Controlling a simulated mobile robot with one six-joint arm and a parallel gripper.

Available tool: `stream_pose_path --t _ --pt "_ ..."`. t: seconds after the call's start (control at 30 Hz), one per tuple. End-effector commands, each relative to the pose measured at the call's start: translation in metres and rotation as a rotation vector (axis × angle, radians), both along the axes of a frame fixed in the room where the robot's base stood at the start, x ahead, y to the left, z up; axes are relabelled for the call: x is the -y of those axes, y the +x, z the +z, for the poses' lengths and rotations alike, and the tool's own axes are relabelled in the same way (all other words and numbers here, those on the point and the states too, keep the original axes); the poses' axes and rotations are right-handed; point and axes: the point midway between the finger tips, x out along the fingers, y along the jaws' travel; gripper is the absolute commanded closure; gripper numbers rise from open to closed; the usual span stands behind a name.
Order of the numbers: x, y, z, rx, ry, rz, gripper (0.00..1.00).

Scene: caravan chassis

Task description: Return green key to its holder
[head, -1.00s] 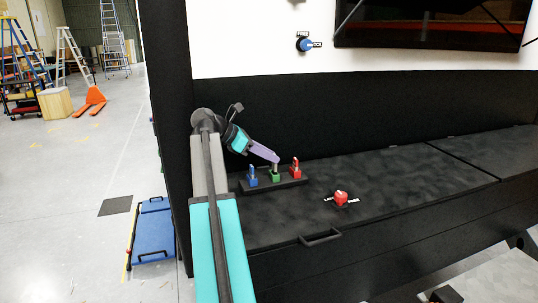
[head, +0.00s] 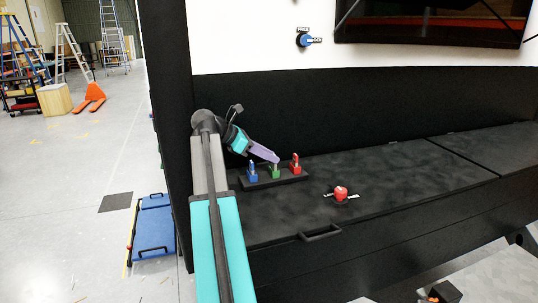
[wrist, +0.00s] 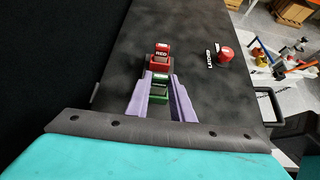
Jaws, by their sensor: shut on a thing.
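My gripper (head: 276,160) has purple fingers and is shut on the green key (wrist: 159,78). It is directly over the green holder (head: 275,173), the middle one of three on a black rack (head: 292,180). In the wrist view the fingers lie on both sides of the key, with the green block (wrist: 158,98) between them. The key seems to be at or in the holder. The fingers hide much of it, so I cannot tell how deep it sits.
A blue key in its holder (head: 252,174) is left of the green one, and a red key in its holder (head: 295,168) is right. A red rotary knob (head: 341,193) stands on the black bench top (head: 400,175). A black wall rises behind the rack.

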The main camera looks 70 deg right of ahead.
Motion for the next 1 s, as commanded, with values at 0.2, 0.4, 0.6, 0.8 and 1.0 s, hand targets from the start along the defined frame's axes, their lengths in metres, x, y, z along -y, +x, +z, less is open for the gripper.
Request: stream_pose_path --t 0.2,0.4,0.6,0.8,1.0 --pt "0.000 0.000 -0.004 0.000 0.000 0.000 1.00" --pt "0.000 0.000 -0.007 0.000 0.000 0.000 1.00" --pt "0.000 0.000 -0.010 0.001 -0.001 -0.001 1.00" --pt "0.001 -0.001 -0.012 0.001 -0.001 -0.002 0.67" --pt "0.001 -0.001 -0.012 0.000 0.000 -0.001 0.57"
